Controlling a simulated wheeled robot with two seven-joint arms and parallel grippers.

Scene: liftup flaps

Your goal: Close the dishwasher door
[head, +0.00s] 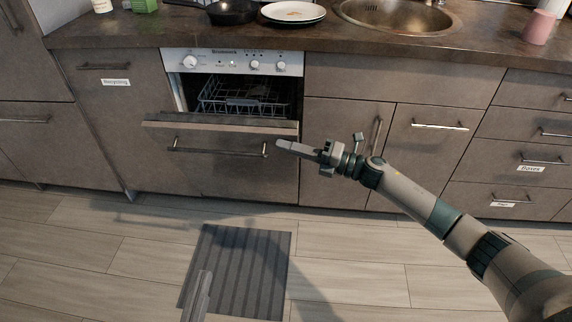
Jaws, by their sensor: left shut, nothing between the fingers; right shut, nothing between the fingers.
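The dishwasher door (225,178) is a brown panel, partly open, with its top edge tilted out below the white control panel (225,63). A gap above the door shows a wire rack (240,97) inside. A bar handle (220,153) runs across the door front. My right gripper (284,146) is shut and empty, with its fingertips at the right end of the handle, near the door's right edge; I cannot tell whether they touch it. My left gripper (201,293) shows only in part at the bottom edge, shut and empty, over the mat and well away from the door.
The counter (120,32) above holds a dark pan (232,11), a white plate (293,12), a sink (395,15) and a pink cup (539,27). Closed cabinets and drawers flank the dishwasher. A grey striped mat (245,260) lies on the open wooden floor.

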